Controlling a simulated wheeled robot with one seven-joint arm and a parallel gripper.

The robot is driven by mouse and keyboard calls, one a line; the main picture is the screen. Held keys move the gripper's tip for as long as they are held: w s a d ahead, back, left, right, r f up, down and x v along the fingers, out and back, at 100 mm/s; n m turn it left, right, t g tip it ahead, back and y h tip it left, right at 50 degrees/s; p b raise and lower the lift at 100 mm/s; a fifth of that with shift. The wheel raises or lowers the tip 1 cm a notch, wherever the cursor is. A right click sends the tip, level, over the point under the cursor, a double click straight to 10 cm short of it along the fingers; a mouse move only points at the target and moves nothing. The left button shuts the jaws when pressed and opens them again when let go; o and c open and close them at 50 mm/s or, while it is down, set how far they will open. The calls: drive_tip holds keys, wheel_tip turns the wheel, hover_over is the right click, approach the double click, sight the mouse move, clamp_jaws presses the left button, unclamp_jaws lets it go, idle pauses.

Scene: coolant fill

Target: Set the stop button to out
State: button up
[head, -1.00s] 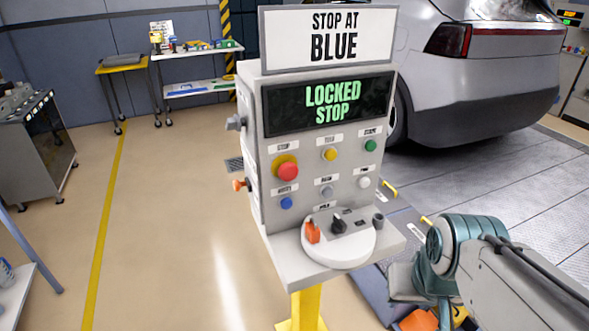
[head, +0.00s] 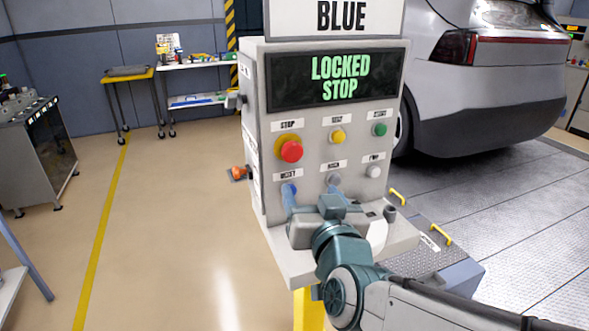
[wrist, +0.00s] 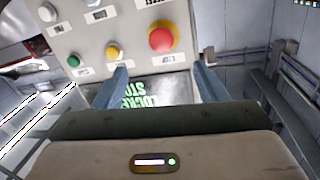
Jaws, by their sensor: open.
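The stop button (head: 290,151) is a red mushroom head on a yellow collar, on the left of the grey control panel (head: 310,170), under a "STOP" label. It also shows in the wrist view (wrist: 162,38), upside down, beyond the space between the fingers. The panel's screen (head: 335,78) reads "LOCKED STOP" in green. My gripper (head: 312,190) is open and empty, with its two blue-grey fingers pointing at the panel below the stop button. The finger tips overlap the blue button (head: 289,187) and the grey button (head: 334,180) in the head view; I cannot tell whether they touch.
Yellow (head: 337,136), green (head: 380,130) and white (head: 374,171) buttons are beside the stop button. An orange knob (head: 238,173) sticks out at the panel's left side. My gripper hides much of the lower shelf (head: 400,240). A car (head: 480,85) stands at right.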

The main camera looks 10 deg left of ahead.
drive_tip(key=p, duration=0.6)
approach(294, 156)
drive_tip(key=shift+t, duration=0.3)
drive_tip(key=p+x, duration=0.1)
drive_tip(key=x, duration=0.7)
drive_tip(key=shift+w+a+f, duration=0.1)
drive_tip(key=shift+w+a, duration=0.05)
drive_tip(key=shift+a, duration=0.1)
drive_tip(key=c, duration=1.4)
drive_tip(key=shift+d+f+b, duration=0.15)
drive_tip(key=shift+f+b, duration=0.05)
drive_tip(key=shift+b, duration=0.25)
drive_tip(key=shift+s+d+b, duration=0.25)
drive_tip(key=shift+s+b, duration=0.4)
drive_tip(key=shift+r, duration=0.1)
